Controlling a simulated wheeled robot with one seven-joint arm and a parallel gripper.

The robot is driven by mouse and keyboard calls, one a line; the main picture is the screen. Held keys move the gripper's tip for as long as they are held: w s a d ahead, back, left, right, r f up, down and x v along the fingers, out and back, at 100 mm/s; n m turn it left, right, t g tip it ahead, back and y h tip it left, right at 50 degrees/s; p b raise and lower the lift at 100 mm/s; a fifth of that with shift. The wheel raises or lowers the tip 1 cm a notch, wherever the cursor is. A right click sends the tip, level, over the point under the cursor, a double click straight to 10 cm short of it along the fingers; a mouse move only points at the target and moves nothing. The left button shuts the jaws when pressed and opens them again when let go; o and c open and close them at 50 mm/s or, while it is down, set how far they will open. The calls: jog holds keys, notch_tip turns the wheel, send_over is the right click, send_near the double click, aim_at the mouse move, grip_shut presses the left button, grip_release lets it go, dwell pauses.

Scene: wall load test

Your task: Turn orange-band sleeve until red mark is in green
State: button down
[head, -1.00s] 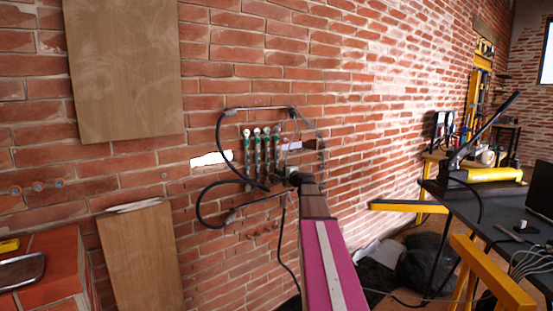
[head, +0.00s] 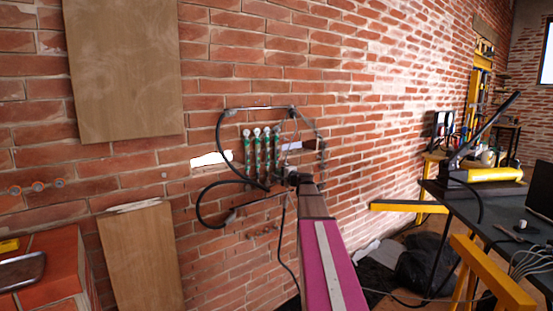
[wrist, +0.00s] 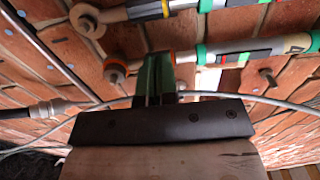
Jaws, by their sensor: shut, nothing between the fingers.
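Several upright gauges with green parts (head: 257,152) hang side by side on the brick wall in the head view. In the wrist view two of them run sideways. The nearer one (wrist: 240,50) has an orange band (wrist: 172,57), green bands, a red patch and a pale dial part. The farther one (wrist: 145,9) has a yellow-orange band near the top edge. The red mark's alignment is unclear.
A black cable (head: 218,135) loops around the gauges, and a grey cable (wrist: 215,95) crosses close to my gripper. Wall bolts (wrist: 267,77) stick out nearby. A dark table (head: 480,215) with yellow legs stands at right.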

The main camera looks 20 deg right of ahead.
jog(key=shift+w, duration=0.1)
jog(key=shift+w+d, duration=0.3)
jog(key=shift+d, duration=0.4)
dwell(0.5)
jog(key=shift+s, duration=0.15)
dwell(0.3)
jog(key=shift+s+d, duration=0.15)
jog(key=shift+s, duration=0.2)
dwell(0.4)
jog(key=shift+s+a, duration=0.2)
jog(key=shift+a, duration=0.55)
jog(key=shift+w+a, duration=0.15)
jog(key=shift+w, duration=0.25)
dwell(0.4)
